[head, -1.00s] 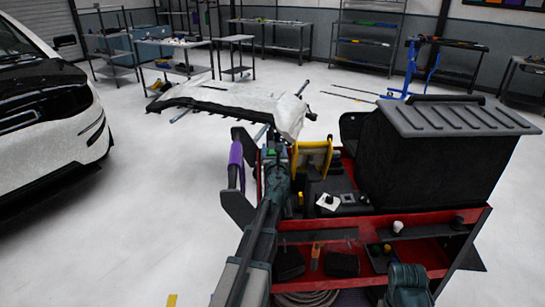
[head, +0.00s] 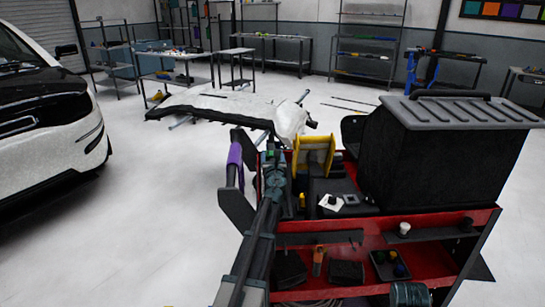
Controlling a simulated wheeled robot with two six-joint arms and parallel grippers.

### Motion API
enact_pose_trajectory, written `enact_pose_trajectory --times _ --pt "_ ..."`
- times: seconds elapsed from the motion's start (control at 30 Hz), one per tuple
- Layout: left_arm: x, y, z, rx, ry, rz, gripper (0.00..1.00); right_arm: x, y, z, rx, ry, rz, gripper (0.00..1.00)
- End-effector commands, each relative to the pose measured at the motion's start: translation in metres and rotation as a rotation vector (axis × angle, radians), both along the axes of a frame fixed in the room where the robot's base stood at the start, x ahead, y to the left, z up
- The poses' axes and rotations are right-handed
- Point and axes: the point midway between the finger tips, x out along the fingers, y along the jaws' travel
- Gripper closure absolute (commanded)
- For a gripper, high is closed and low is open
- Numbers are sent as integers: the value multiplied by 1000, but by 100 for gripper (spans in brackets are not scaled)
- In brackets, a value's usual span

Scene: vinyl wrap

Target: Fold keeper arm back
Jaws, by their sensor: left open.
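A red tool cart (head: 440,240) stands in front of me. A purple roll (head: 234,166) stands upright at its left side, by a dark angled plate (head: 238,207). A yellow bracket (head: 314,155) stands at the cart's back left. I cannot tell for sure which part is the keeper arm. My left arm reaches forward over the cart's left edge. Its gripper (head: 272,158) is open, between the purple roll and the yellow bracket; contact is not clear. My right gripper is out of view; only a teal part of my right arm shows at the bottom.
A black box with a ribbed grey lid (head: 460,112) fills the cart's right side. Small tools and a tray (head: 388,265) lie on the red shelf. A stand with a white sheet (head: 225,103) is behind. A white car (head: 45,105) is at left. Floor between is clear.

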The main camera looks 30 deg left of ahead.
Motion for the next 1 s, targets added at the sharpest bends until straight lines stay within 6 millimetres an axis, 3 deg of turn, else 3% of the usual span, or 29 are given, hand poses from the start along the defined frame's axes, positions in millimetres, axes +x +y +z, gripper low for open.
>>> enact_pose_trajectory --times 0.2,0.23,0.6,1.0 --pt "0 0 0 0 0 0 30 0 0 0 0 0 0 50" --pt "0 0 0 0 0 0 34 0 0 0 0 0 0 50" --pt "0 0 0 0 0 0 100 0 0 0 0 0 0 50" --pt "0 0 0 0 0 0 100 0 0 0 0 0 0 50"
